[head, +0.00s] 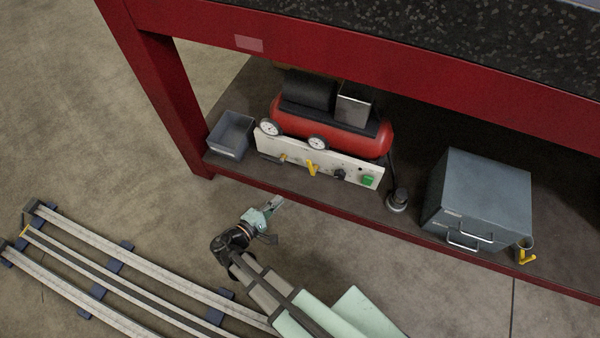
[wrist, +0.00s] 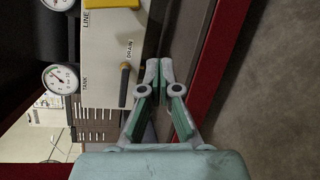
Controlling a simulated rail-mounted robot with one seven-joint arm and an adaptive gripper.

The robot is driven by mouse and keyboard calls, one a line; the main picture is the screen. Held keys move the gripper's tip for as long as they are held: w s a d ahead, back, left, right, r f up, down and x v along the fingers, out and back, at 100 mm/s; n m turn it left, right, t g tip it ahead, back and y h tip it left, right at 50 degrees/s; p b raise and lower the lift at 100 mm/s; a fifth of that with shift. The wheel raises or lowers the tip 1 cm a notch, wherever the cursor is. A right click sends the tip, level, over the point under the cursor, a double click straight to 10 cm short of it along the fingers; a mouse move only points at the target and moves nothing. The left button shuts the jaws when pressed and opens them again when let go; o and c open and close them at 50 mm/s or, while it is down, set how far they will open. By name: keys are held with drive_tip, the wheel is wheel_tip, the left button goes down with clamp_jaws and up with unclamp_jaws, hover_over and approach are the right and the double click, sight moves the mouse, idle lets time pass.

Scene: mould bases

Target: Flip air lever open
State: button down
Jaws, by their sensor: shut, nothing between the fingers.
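The yellow lever (head: 313,168) sits on the white panel (head: 350,174) on the front of the red air compressor (head: 335,133). In the wrist view only part of a yellow handle (wrist: 113,4) shows at the top edge, beside the word LINE. A smaller drain handle (wrist: 124,80) is nearer my fingers, next to the word DRAIN. My gripper (head: 277,202) is in front of the shelf, below the panel in the head view. In the wrist view its fingertips (wrist: 160,70) are together, with nothing between them, to the right of the drain handle.
The panel also carries two gauges (head: 318,143), a black knob (head: 339,174) and a green switch (head: 368,180). A grey bin (head: 231,135) stands left of the compressor. A grey metal box (head: 478,200) stands right. The red bench frame (head: 170,100) borders the shelf.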

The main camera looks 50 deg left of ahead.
sight(311, 166)
wheel_tip(311, 166, up, 5)
drive_tip(key=a+t+y, duration=0.2)
drive_tip(key=a+t, duration=0.1)
drive_tip(key=shift+g, duration=0.3)
drive_tip(key=b+x, duration=0.1)
drive_tip(key=x, duration=0.2)
drive_tip(key=b+x, duration=0.1)
drive_tip(key=x, duration=0.3)
drive_tip(key=b+x, duration=0.1)
drive_tip(key=x, duration=0.2)
drive_tip(key=shift+w+d+f+b, duration=0.2)
drive_tip(key=shift+w+f+b, duration=0.05)
drive_tip(key=shift+w+b, duration=0.05)
drive_tip(key=d, duration=0.1)
drive_tip(key=d+b, duration=0.1)
drive_tip(key=shift+w+d+r, duration=0.25)
drive_tip(key=shift+w+r, duration=0.05)
drive_tip(key=shift+r, duration=0.1)
drive_tip(key=shift+w+d+r, duration=0.25)
drive_tip(key=shift+w+d, duration=0.05)
drive_tip(key=shift+d, duration=0.2)
drive_tip(key=shift+s+b, duration=0.2)
drive_tip(key=shift+b, duration=0.15)
